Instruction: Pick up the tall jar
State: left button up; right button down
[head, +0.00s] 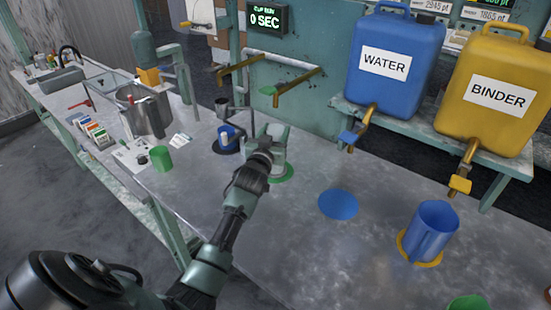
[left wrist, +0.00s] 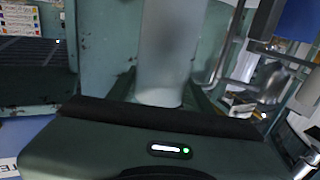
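A pale, whitish cylinder, which looks like the tall jar (head: 279,157), stands on a green round mark (head: 286,174) on the bench. My left gripper (head: 275,142) is at it and hides part of it in the head view. In the left wrist view the jar (left wrist: 165,50) rises upright between the two dark green fingers of the left gripper (left wrist: 163,90). Whether the fingers press on the jar or leave a small gap, I cannot tell. My right gripper is not in view.
A blue jug (head: 432,231) stands on a yellow mark at the right. A blue mark (head: 338,204) lies bare. Blue (head: 397,40) and yellow (head: 485,120) canisters stand on a shelf.

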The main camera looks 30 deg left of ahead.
pick_arm(q)
grip_shut()
jog(key=shift+r, duration=0.1)
